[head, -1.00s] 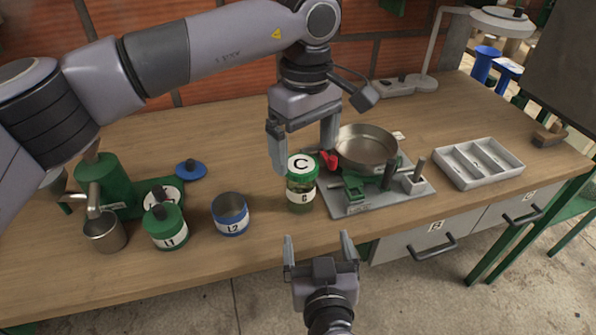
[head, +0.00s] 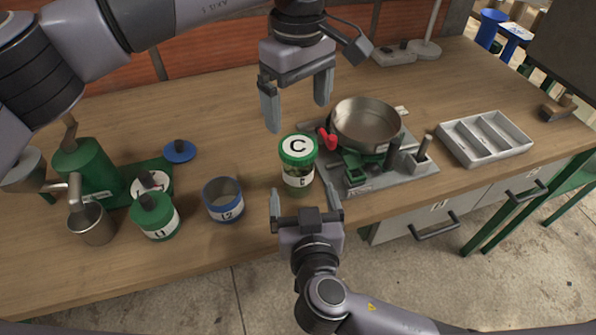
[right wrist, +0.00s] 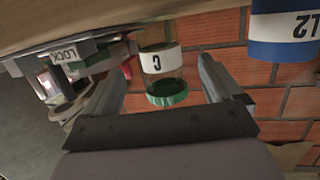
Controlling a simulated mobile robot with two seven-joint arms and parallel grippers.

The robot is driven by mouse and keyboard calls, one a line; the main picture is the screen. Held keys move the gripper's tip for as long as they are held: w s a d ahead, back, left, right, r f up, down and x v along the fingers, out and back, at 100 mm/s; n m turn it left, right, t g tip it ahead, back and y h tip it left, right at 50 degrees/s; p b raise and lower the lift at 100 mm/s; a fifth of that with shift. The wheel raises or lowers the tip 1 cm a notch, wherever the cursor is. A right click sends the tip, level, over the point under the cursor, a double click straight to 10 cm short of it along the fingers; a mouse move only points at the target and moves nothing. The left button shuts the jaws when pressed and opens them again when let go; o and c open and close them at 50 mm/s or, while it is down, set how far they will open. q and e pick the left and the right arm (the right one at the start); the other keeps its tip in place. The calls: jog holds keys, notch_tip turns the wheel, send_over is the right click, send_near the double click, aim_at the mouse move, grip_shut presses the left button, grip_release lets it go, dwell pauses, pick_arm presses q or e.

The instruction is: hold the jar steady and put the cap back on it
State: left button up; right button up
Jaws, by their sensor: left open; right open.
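The jar (head: 297,181) stands upright on the bench, glass with a white C label. Its green cap (head: 298,148), with a white C disc, sits on its top and looks level; whether it is screwed tight I cannot tell. The right wrist view shows the jar (right wrist: 163,61) upside down with the cap (right wrist: 167,93) on it. My left gripper (head: 297,116) is open and empty, above and slightly behind the cap. My right gripper (head: 305,190) is open, low at the front of the jar, its fingers pointing at it with the jar between their lines.
A grey plate (head: 385,180) with a metal pan (head: 366,124), a red handle and a green clamp is close right of the jar. A divided tray (head: 484,148) lies right. Bench behind the jar is clear.

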aim_at(300, 182)
jog(key=shift+x, duration=3.05)
grip_shut()
pick_arm(q)
jog(key=n, duration=0.9)
pick_arm(e)
jog(key=shift+d, duration=0.1)
pick_arm(q)
jog(key=n, duration=0.4)
jog(key=shift+n, duration=0.4)
jog(key=n, duration=1.3)
pick_arm(e)
jog(key=shift+r, duration=0.1)
